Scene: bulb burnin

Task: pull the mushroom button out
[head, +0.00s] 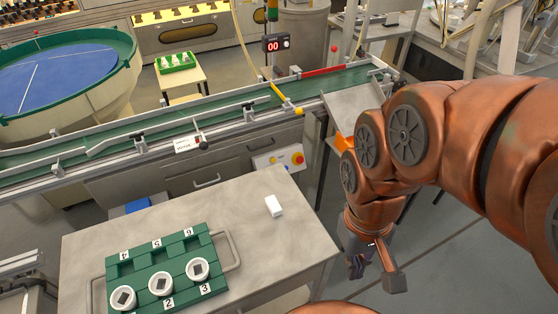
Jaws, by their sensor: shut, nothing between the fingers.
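A red mushroom button (298,159) sits on a small pale control box (264,163) on the front of the conveyor's cabinet. My gripper (357,267) hangs below my copper arm, right of the steel table. It is shut and empty, apart from the button, lower and to its right in the picture.
A steel table (310,238) stands in front of the box. A green conveyor (235,116) runs behind. Floor shows right of the table.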

